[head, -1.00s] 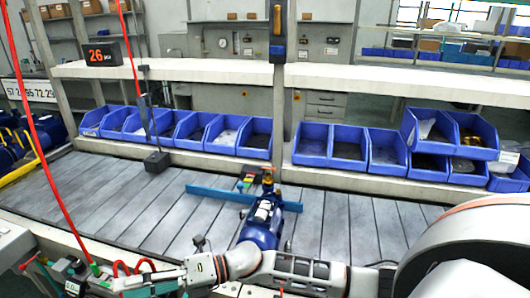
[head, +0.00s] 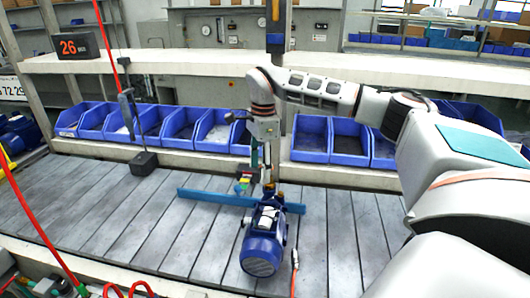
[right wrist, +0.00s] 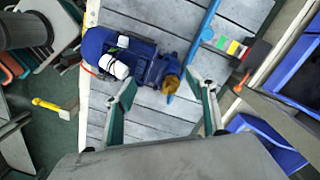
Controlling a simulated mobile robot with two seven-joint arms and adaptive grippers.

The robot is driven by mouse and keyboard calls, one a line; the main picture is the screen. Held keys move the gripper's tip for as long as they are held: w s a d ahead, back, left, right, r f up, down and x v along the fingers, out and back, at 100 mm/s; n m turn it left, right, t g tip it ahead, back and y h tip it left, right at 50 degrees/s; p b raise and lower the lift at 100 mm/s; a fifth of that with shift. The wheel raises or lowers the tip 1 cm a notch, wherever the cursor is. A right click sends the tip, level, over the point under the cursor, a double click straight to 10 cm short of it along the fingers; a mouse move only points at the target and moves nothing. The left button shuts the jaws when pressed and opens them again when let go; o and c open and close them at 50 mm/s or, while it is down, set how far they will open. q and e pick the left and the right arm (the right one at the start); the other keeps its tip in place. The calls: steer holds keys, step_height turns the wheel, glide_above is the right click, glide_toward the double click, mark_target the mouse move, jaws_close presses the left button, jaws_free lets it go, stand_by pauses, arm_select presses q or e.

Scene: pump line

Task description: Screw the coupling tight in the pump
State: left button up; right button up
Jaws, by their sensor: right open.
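The blue pump (head: 263,240) lies on the grey slatted table, its motor end toward me in the head view. It also shows in the right wrist view (right wrist: 112,55). The brass coupling (right wrist: 173,81) sits at the pump's end beside the blue bar. My right gripper (head: 268,174) points down over that end in the head view. In the right wrist view my right gripper (right wrist: 168,92) is open, with the coupling ahead between the fingertips' lines and apart from both. Whether the coupling is fully seated cannot be seen. My left gripper is not in view.
A blue bar (head: 205,197) crosses the table behind the pump. Coloured blocks (head: 243,184) stand by it. Blue bins (head: 310,140) line the back edge. The table's left is clear.

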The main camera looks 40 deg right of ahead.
steer(key=shift+h, duration=0.4)
steer(key=d+r, duration=0.1)
steer(key=d, duration=0.1)
steer(key=d+r, duration=0.1)
steer(key=d, duration=0.1)
steer(key=shift+r, duration=0.15)
steer(key=shift+f, duration=2.5)
steer(key=shift+f, duration=0.4)
steer(key=shift+f, duration=0.35)
steer(key=shift+f, duration=0.2)
jaws_close()
steer(key=c, duration=0.7)
jaws_free()
